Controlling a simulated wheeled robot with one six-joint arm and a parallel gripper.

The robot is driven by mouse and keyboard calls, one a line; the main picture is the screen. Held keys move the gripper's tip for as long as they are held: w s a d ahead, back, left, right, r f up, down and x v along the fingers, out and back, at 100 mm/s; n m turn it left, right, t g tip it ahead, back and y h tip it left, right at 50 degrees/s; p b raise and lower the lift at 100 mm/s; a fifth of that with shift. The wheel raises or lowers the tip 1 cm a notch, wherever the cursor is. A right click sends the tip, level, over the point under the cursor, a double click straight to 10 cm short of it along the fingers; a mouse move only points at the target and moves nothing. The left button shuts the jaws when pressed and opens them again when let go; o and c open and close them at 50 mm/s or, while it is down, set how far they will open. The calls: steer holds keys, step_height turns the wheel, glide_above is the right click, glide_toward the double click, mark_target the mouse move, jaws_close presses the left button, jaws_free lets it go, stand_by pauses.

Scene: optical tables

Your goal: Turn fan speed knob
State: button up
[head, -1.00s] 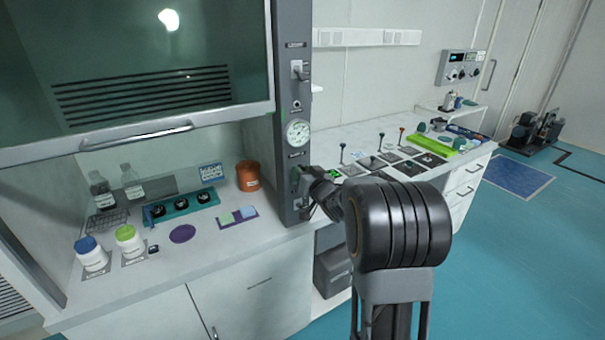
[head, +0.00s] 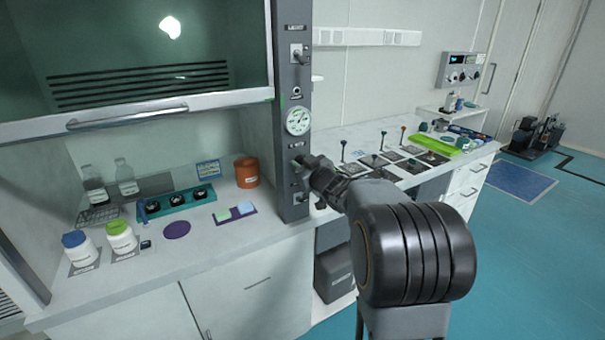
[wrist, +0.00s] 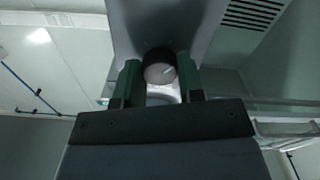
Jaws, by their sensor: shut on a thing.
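The fan speed knob (wrist: 160,72) is a round, dark-rimmed knob with a pale face and a light pointer line. In the wrist view it sits between the two green fingers of my gripper (wrist: 160,82), which are shut on it. In the head view my gripper (head: 304,163) reaches the grey control post (head: 291,205) of the fume hood, just below the round gauge (head: 298,121). The knob is hidden there behind my gripper.
A light switch (head: 297,53) is higher on the post. The hood sash (head: 130,118) is raised to the left, with bottles, an orange pot (head: 247,172) and a teal rack (head: 178,203) on the worktop. A bench with small levers (head: 383,140) stands to the right.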

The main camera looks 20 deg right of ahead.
steer(key=n+b, duration=0.2)
steer(key=n, duration=0.1)
steer(key=shift+f+b, duration=0.2)
steer(key=shift+b, duration=0.15)
steer(key=shift+r+n+b, duration=0.15)
steer(key=shift+n+b, duration=0.9)
steer(key=shift+n, duration=0.85)
steer(key=o, duration=0.9)
steer(key=shift+a, duration=0.1)
steer(key=s, duration=0.4)
steer(key=s+d, duration=0.1)
steer(key=s, duration=0.8)
steer(key=shift+s+d, duration=0.3)
steer(key=shift+s, duration=0.1)
